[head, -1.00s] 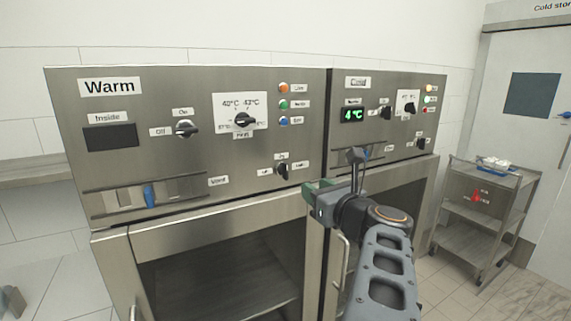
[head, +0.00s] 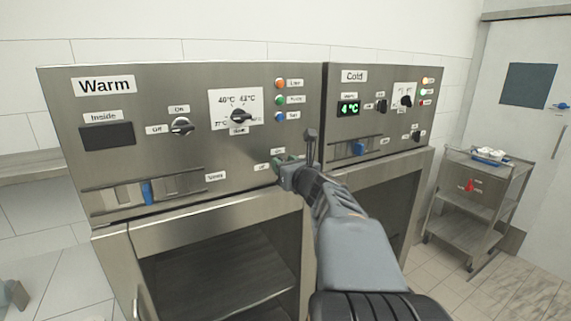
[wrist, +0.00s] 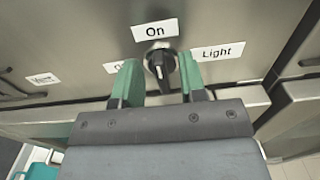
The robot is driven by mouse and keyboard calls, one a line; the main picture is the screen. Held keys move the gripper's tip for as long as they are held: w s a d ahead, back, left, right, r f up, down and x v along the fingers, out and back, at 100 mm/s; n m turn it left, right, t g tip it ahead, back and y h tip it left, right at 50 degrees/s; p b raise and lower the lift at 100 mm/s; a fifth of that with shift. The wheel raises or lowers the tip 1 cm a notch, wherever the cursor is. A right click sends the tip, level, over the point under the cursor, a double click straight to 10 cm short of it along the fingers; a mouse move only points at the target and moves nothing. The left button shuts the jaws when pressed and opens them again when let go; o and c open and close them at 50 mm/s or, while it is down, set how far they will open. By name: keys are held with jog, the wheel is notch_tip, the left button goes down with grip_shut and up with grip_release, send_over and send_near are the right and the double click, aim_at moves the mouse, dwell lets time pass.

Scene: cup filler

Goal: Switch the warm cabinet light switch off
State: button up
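The warm cabinet light switch (wrist: 160,68) is a black rotary knob with a white pointer line. In the wrist view it sits under an "On" label (wrist: 155,30) and left of a "Light" label (wrist: 218,52); its pointer is close to upright, toward "On". My gripper (wrist: 162,80) is open, with one green finger on each side of the knob; I cannot tell whether they touch it. In the head view my gripper (head: 283,166) is at the lower right of the warm cabinet panel (head: 150,100) and hides the knob.
The warm panel also bears a power knob (head: 181,126), a temperature knob (head: 240,115) and a blue slider (head: 147,192). The cold cabinet panel (head: 380,75) adjoins on the right. A steel cart (head: 478,200) stands further right.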

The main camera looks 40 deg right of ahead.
jog(key=shift+c, duration=0.4)
grip_shut()
jog(key=shift+f+n+b, duration=0.15)
jog(key=shift+n+b, duration=0.15)
jog(key=shift+b, duration=0.2)
jog(key=shift+w+a+f+n+b, duration=0.1)
jog(key=shift+a+f+n+b, duration=0.1)
jog(key=shift+n+b, duration=2.85)
jog(key=shift+a+f+n+b, duration=0.15)
jog(key=shift+a+n+b, duration=0.05)
jog(key=shift+n+b, duration=2.85)
jog(key=shift+w+a+f+n+b, duration=0.1)
jog(key=shift+a+f+n+b, duration=0.1)
jog(key=shift+n+b, duration=2.8)
jog(key=shift+m+b, duration=0.3)
jog(key=shift+b, duration=0.3)
